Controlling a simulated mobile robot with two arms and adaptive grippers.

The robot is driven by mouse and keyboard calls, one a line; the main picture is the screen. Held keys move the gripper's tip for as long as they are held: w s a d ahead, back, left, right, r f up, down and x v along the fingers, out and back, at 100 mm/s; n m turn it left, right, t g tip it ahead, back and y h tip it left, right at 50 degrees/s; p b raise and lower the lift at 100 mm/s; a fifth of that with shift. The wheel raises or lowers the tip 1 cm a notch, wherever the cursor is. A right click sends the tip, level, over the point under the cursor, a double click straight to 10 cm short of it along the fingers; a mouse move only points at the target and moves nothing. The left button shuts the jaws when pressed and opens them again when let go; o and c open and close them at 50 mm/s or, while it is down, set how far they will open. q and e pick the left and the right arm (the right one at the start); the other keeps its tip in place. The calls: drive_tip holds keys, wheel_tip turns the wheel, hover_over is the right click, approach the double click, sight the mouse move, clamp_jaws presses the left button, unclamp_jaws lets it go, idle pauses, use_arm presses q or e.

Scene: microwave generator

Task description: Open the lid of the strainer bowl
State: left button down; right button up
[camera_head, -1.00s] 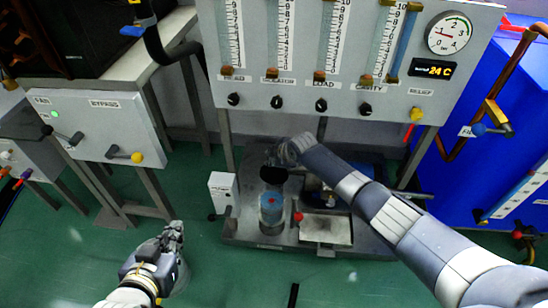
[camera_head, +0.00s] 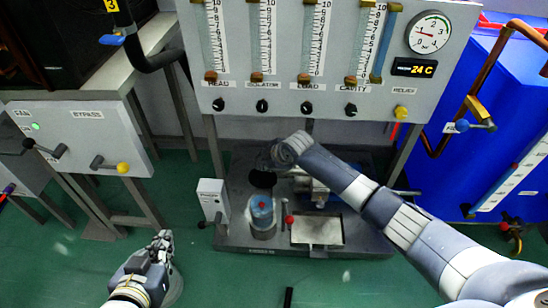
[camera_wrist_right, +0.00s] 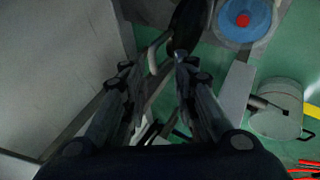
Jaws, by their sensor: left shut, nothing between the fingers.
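The strainer bowl (camera_head: 262,222) is a short clear cylinder on the grey metal base, with a blue round top and a red centre. It also shows at the top of the right wrist view (camera_wrist_right: 243,22). A dark rounded piece (camera_head: 262,179) stands just behind it, possibly the raised lid; I cannot tell for sure. My right gripper (camera_wrist_right: 157,68) has its fingers apart, near this dark piece; in the head view its fingers are mostly hidden behind the wrist. My left gripper (camera_head: 165,240) is shut and empty, left of the base, over the floor.
A white box (camera_head: 211,200) stands left of the bowl. A red-knobbed lever (camera_head: 289,220) and a pale metal plate (camera_head: 317,230) lie to its right. The flow-meter panel (camera_head: 310,85) rises behind.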

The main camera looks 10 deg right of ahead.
drive_tip(key=v, duration=0.7)
idle(0.5)
